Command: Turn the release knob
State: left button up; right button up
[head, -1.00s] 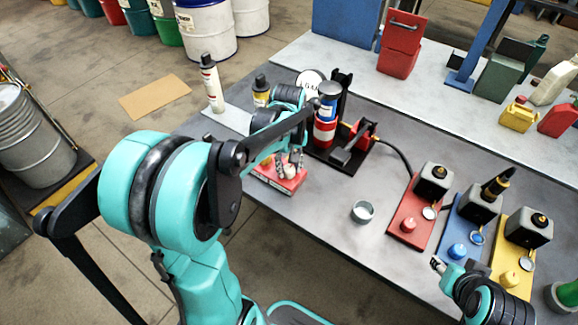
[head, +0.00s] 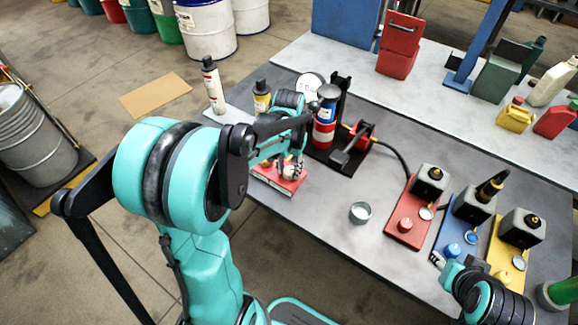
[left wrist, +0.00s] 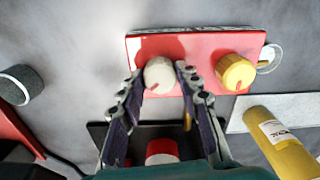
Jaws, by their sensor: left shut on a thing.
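A red control block (head: 278,180) sits on the grey table; the left wrist view shows its face (left wrist: 198,48). It carries a cream knob (left wrist: 158,74) with a small red mark and, to the right in that view, a yellow knob (left wrist: 236,72). My left gripper (head: 293,170) is over the block. In the left wrist view its two fingers (left wrist: 159,78) are on either side of the cream knob and shut on it. The fingers mostly hide this knob in the head view. My right gripper (head: 440,260) is at the lower right, apart from the block; its jaws are too small to read.
A red and blue cylinder (head: 325,118) on a black stand is just behind my left gripper. A bottle (head: 213,88) stands at the left edge.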

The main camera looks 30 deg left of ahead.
aim_at(289, 170)
pick_arm(q)
jog(key=m, duration=0.4)
jog(key=shift+m+p, duration=0.3)
jog(key=shift+p, duration=0.05)
jog(key=shift+m, duration=1.9)
jog(key=o, duration=1.1)
jog(key=shift+o, duration=0.2)
notch_tip(289, 170, up, 12)
